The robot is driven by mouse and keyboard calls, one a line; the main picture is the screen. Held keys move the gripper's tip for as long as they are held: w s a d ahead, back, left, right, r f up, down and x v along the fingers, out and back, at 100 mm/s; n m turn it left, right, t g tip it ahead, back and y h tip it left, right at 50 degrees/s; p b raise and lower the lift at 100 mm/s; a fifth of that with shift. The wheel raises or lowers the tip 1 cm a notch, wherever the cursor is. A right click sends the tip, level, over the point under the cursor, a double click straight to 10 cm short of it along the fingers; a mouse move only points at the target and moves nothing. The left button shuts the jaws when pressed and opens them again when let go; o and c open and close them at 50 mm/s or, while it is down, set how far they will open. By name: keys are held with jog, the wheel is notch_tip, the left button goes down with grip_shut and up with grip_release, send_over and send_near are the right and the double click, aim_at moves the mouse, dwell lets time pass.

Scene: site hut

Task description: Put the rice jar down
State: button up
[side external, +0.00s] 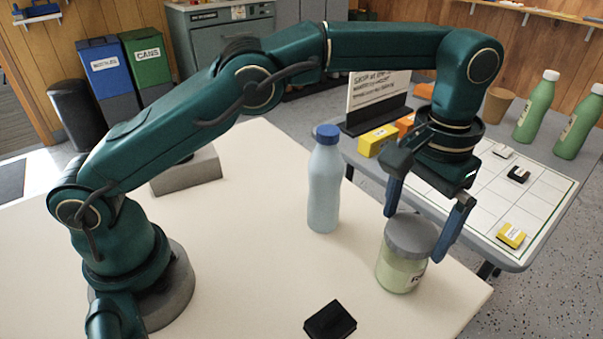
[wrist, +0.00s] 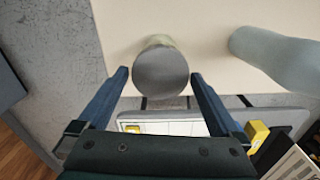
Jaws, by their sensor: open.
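The rice jar (side external: 400,270) is a pale green jar with a grey lid and a partly hidden label. It stands upright on the cream table (side external: 250,260) near its right edge. My gripper (side external: 415,231) is open above and around the jar's lid, with one blue finger on either side. In the wrist view the grey lid (wrist: 161,71) lies just beyond and between the fingertips of my gripper (wrist: 159,74), with a gap visible on both sides.
A light blue bottle (side external: 324,185) with a dark blue cap stands left of the jar. A black block (side external: 330,320) lies near the front. A grey side table (side external: 525,255) with a gridded board, small blocks and green bottles (side external: 536,107) adjoins on the right.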

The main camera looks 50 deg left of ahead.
jog(key=shift+f, duration=3.8)
jog(key=c, duration=1.4)
grip_shut()
jog(key=shift+r, duration=0.15)
